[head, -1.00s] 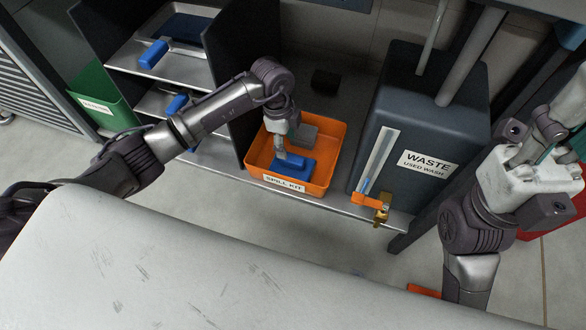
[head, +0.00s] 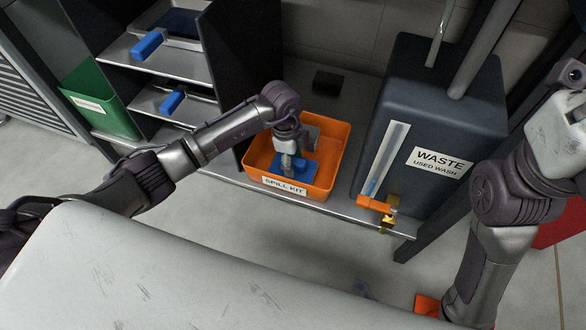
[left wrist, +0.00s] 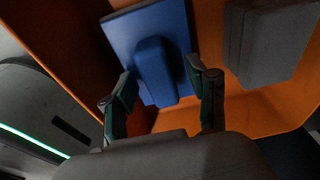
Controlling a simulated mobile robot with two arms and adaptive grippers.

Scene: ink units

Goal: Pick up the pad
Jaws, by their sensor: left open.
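The blue pad (head: 305,168), a flat plate with a raised block grip, lies in the orange spill kit tray (head: 337,155). In the left wrist view, the blue pad (left wrist: 155,65) has its raised grip between my two fingers. My left gripper (head: 291,168) is open, reaching down into the tray over the pad and hiding part of it. I cannot tell whether either finger touches the grip. My right gripper (head: 574,95) is at the right edge of the head view, partly cut off, and its jaws are unclear.
A grey block (left wrist: 270,40) sits in the tray beside the pad. Shelves with blue-handled pans (head: 147,45) and a green bin (head: 100,100) are to the left.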

